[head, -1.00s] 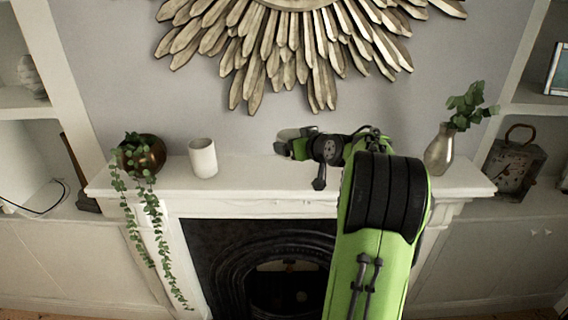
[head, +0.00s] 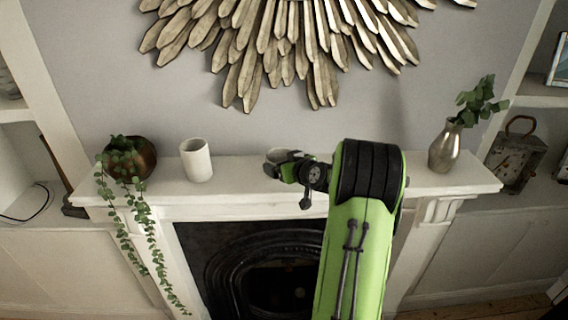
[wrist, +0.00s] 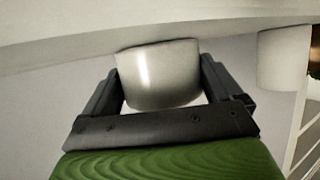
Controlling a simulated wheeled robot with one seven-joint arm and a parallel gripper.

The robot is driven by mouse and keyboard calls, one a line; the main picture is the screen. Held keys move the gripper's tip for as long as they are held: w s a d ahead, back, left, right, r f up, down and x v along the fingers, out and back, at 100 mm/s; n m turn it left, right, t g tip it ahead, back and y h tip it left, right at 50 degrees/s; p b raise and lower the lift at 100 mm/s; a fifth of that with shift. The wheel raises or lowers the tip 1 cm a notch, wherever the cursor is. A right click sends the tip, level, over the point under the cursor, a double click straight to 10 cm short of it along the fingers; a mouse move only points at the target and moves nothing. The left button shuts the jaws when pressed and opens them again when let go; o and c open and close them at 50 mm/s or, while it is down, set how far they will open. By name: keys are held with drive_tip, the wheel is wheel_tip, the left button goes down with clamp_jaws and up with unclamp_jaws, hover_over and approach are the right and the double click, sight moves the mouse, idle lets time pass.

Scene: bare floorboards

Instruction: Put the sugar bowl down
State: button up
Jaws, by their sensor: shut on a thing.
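The sugar bowl (head: 284,154) is a small pale bowl at the end of my arm, over the middle of the white mantelpiece (head: 236,187). My gripper (head: 278,164) is shut on it and partly hides it in the head view. In the wrist view, the bowl (wrist: 160,78) sits between the two dark fingers of my gripper (wrist: 160,68). That view appears upside down, with the mantelpiece (wrist: 60,30) along the top. The bowl's base is close to the mantel surface; I cannot tell whether it touches.
A white cup (head: 196,160) stands left of the bowl, with a copper pot of trailing ivy (head: 140,158) beyond it. A silver vase (head: 445,147) with leaves stands at the right end. A sunburst decoration (head: 280,50) hangs above. The mantel is clear between cup and bowl.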

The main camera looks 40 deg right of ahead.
drive_tip(key=shift+s, duration=0.15)
drive_tip(key=shift+f+b, duration=0.15)
drive_tip(key=shift+b, duration=0.15)
drive_tip(key=o, duration=0.8)
drive_tip(key=shift+r+p, duration=0.2)
drive_tip(key=shift+p, duration=0.1)
drive_tip(key=b+v, duration=0.2)
drive_tip(key=v, duration=1)
drive_tip(key=shift+b, duration=0.35)
